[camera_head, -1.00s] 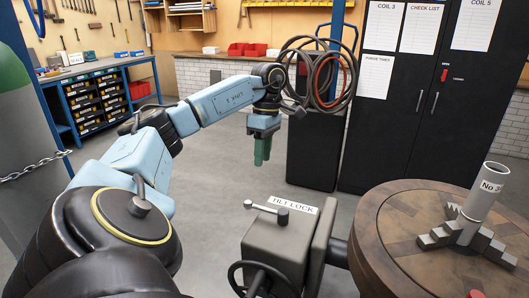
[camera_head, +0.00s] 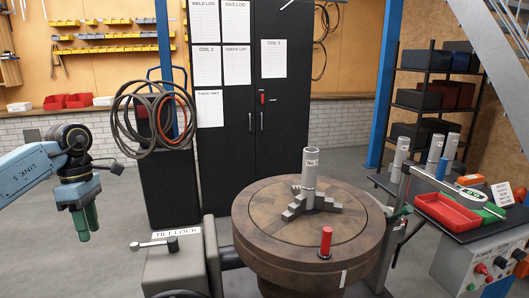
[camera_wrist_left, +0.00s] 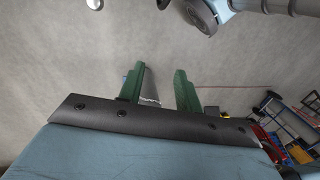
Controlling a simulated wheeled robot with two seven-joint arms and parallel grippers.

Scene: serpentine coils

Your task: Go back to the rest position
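My left gripper (camera_head: 84,220) hangs fingers down at the left of the head view, over open floor and left of the black cabinet. Its two green fingers are apart with nothing held between them. In the left wrist view the open fingers (camera_wrist_left: 159,90) show against the grey floor. My right gripper and right arm are not in view.
A round brown turntable (camera_head: 262,232) bears a grey tube (camera_head: 310,175) upright between stepped jaws, and a red cylinder (camera_head: 326,241). The tilt lock box (camera_head: 174,268) stands at its left. A bench with a red tray (camera_head: 446,211) is at the right.

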